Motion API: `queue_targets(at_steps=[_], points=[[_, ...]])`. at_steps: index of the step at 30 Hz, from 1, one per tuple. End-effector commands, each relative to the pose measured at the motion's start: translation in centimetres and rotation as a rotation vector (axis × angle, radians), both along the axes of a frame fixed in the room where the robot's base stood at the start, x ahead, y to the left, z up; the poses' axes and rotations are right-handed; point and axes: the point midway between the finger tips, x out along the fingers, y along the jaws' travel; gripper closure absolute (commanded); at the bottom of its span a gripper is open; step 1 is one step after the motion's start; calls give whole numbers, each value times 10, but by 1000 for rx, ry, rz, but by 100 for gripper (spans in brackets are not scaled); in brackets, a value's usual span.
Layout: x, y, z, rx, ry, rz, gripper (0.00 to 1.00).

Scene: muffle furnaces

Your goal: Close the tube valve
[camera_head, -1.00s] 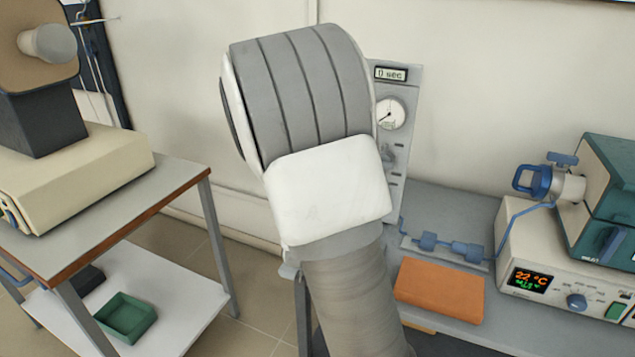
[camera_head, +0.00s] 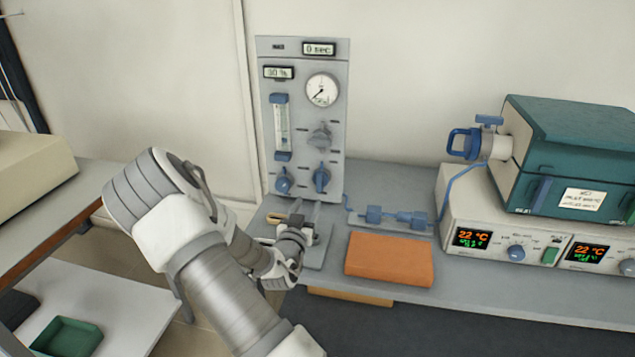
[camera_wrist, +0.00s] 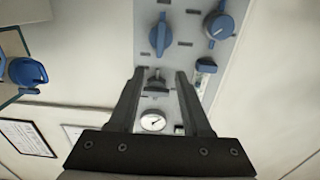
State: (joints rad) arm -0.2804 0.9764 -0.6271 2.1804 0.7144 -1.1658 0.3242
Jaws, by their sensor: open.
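A grey gas panel (camera_head: 303,110) stands against the wall in the head view. It has a grey knob (camera_head: 320,138), a blue lever knob (camera_head: 321,178) and a round blue knob (camera_head: 284,181). A tube end at the furnace's left carries a blue fitting with a small blue handle (camera_head: 489,120). Which of these is the tube valve, I cannot tell. My gripper (camera_head: 299,213) is open and empty, low in front of the panel. In the wrist view, the open fingers (camera_wrist: 161,74) frame the grey knob (camera_wrist: 155,82), apart from it; the blue lever knob (camera_wrist: 160,35) shows beyond the fingertips.
A teal furnace (camera_head: 570,150) sits on a control unit (camera_head: 515,235) at right. An orange block (camera_head: 389,258) and blue tube fittings (camera_head: 400,217) lie on the grey bench (camera_head: 480,280). A green tray (camera_head: 68,337) is on the lower shelf at left.

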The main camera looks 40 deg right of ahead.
Motion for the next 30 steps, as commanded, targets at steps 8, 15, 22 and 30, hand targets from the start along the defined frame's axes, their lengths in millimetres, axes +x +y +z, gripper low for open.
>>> queue_targets(at_steps=[8, 15, 22, 30], points=[[39, -47, 0, -1, -1, -1, 51], [66, -78, 0, -1, 1, 0, 51], [78, -92, 0, 1, 1, 0, 51], [80, -94, 0, 1, 2, 0, 51]])
